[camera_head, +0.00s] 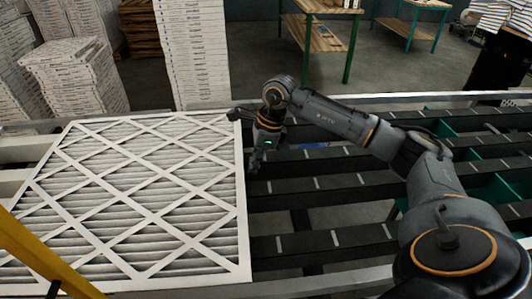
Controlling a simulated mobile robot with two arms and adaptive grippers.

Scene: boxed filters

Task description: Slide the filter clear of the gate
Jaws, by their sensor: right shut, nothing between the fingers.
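A large flat filter (140,195) with a white frame, a diagonal lattice and grey pleats lies at the left on the conveyor. My right gripper (254,165) comes in from the right and points down at the filter's right edge, near its far right corner. It is shut and empty; I cannot tell whether it touches the frame. A yellow bar (42,255) crosses the lower left corner in front of the filter; I cannot tell whether it is the gate. My left gripper is not in view.
Dark conveyor slats (320,243) to the right of the filter are bare. A metal rail (400,98) runs along the far side. Stacks of boxed filters (75,75) stand behind it at the left.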

